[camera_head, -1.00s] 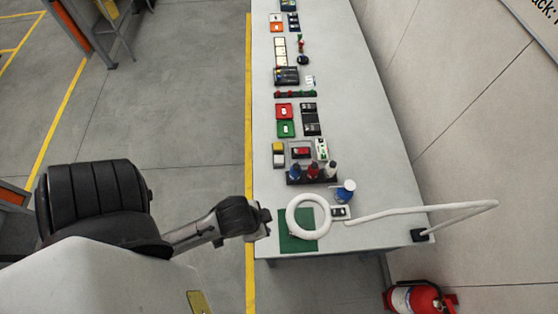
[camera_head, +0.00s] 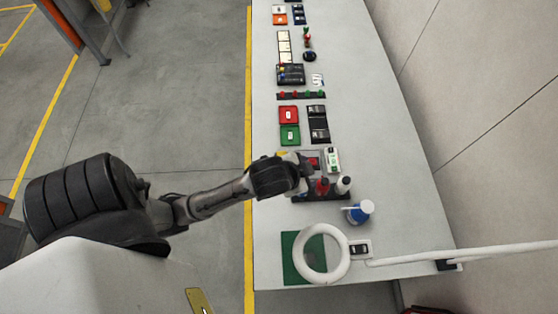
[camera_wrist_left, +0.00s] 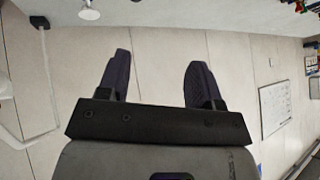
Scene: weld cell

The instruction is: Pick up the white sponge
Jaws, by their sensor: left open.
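My left gripper (camera_head: 307,172) reaches over the left edge of the bench, above the area by the bottle rack. In the left wrist view its two dark fingers (camera_wrist_left: 158,72) are apart with nothing between them, and they face the wall. I cannot clearly pick out the white sponge now. My gripper and wrist cover the spot where a pale block lay beside a yellow block. Only a sliver of the yellow block (camera_head: 282,154) shows. My right gripper is not in view.
The bench (camera_head: 385,160) carries a rack of bottles (camera_head: 321,192), a blue-and-white bottle (camera_head: 361,212), a white ring lamp (camera_head: 321,280) over a green mat (camera_head: 289,245), and red (camera_head: 288,113) and green (camera_head: 289,135) trays. The bench's right side is mostly clear.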

